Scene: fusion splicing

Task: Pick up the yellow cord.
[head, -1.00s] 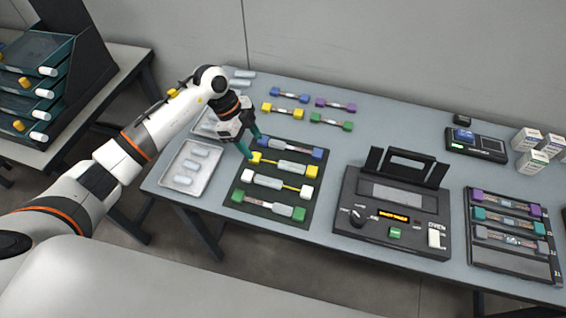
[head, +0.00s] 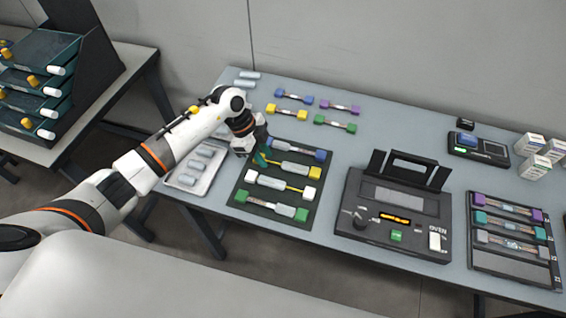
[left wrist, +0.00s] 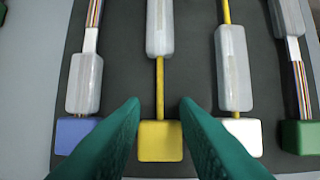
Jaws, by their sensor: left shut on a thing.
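The yellow cord (head: 297,168) has yellow end blocks, a thin yellow strand and a clear sleeve. It lies on the dark mat (head: 238,206) between the blue-ended cord (head: 297,146) and the white-ended cord (head: 273,183). My left gripper (head: 261,157) is at its left end and hides that block in the head view. In the left wrist view, the green fingers of my left gripper (left wrist: 160,106) are on either side of the yellow end block (left wrist: 160,142), shut on it. The cord still lies along the mat. My right gripper is not in view.
A green-ended cord (head: 271,207) lies at the mat's near edge. A tray of clear sleeves (head: 186,182) stands to the left. The black splicer (head: 397,211) stands to the right. Several short cords, including a small yellow-ended one (head: 287,112), lie behind.

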